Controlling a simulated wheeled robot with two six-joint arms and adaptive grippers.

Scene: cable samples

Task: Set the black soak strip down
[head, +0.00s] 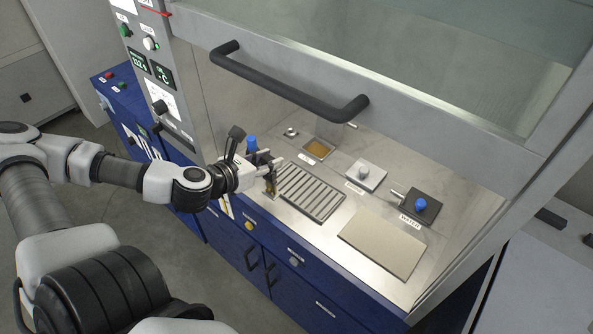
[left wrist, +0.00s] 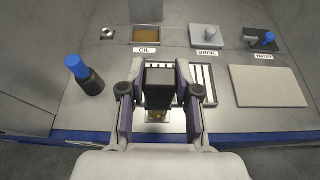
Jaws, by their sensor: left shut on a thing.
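My left gripper (head: 271,180) is at the front left of the hood's work surface, beside the slotted metal rack (head: 318,196). In the left wrist view the gripper (left wrist: 160,98) is shut on the black soak strip (left wrist: 158,88), which sits between its two fingers. The strip hides part of the rack (left wrist: 203,88) behind it. A small yellowish patch shows just below the strip; I cannot tell what it is. Whether the strip touches the rack is unclear. My right gripper is not in view.
A blue-capped black bottle (left wrist: 84,75) stands left of the gripper. The oil well (head: 319,149), brine block (head: 365,175) and blue-knobbed water fixture (head: 421,207) line the back. A bare beige plate (head: 384,244) lies right of the rack. The raised sash handle (head: 290,90) hangs above.

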